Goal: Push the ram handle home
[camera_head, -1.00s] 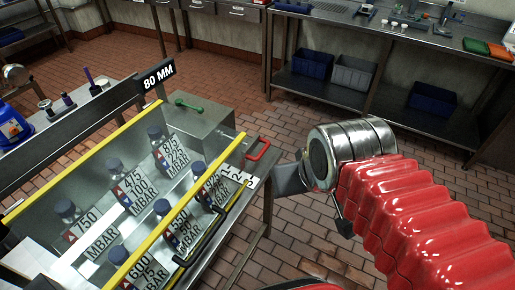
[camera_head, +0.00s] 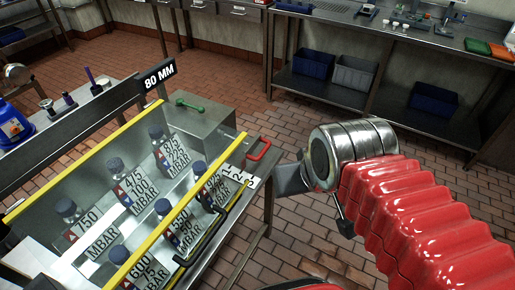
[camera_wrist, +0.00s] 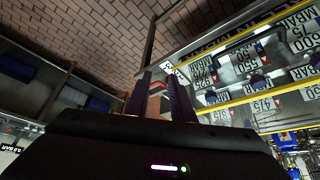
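The red ram handle (camera_head: 259,149) is a small loop at the right end of the metal box (camera_head: 193,124), beside the yellow-edged rack. My gripper (camera_head: 284,179) is a little to the right of the handle and nearer in the head view, and appears apart from it. In the wrist view my gripper (camera_wrist: 159,76) has two dark fingers with a gap between them. I see nothing held.
The rack (camera_head: 170,222) holds several bottles with mbar labels. A green lever (camera_head: 190,104) lies on the box top. An 80 MM sign (camera_head: 159,75) stands behind. A bench with bins (camera_head: 355,73) is at the back right. Open tiled floor lies between.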

